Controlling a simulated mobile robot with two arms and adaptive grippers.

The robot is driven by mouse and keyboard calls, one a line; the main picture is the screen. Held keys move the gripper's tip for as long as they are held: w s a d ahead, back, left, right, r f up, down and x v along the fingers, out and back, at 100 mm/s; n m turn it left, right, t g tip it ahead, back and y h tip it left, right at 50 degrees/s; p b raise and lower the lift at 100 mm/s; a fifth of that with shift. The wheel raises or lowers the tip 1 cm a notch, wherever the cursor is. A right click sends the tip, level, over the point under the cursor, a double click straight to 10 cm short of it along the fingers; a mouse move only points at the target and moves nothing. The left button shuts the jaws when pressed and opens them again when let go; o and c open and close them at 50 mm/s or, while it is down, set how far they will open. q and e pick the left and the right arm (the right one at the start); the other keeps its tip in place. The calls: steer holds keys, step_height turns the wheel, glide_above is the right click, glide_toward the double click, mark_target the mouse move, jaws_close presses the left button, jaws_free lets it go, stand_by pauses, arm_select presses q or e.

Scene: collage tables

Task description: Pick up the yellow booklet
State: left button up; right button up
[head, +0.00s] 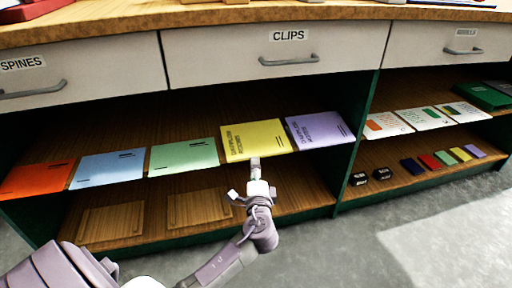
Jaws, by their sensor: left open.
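The yellow booklet (262,137) lies on the upper open shelf under the drawer labelled CLIPS, between a green booklet (184,156) and a purple booklet (319,129). Its front edge reaches the shelf's front edge. The jaws are open, and the booklet is not held. I cannot tell whether a finger touches it. My right gripper is not in view.
Blue (107,168) and orange (37,180) booklets lie further left. White cards (387,124) and small coloured blocks (445,158) sit in the right bay, past a dark green divider (355,150). Drawers (240,52) overhang the shelf. The lower shelf holds flat wooden boards (200,207).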

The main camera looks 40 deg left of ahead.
arm_select(q)
steer(key=b+x, duration=0.2)
steer(key=x, duration=0.3)
steer(key=shift+w+f+b, duration=0.15)
steer(key=shift+w+b, duration=0.2)
steer(key=shift+w, duration=0.05)
steer(key=shift+c, duration=0.2)
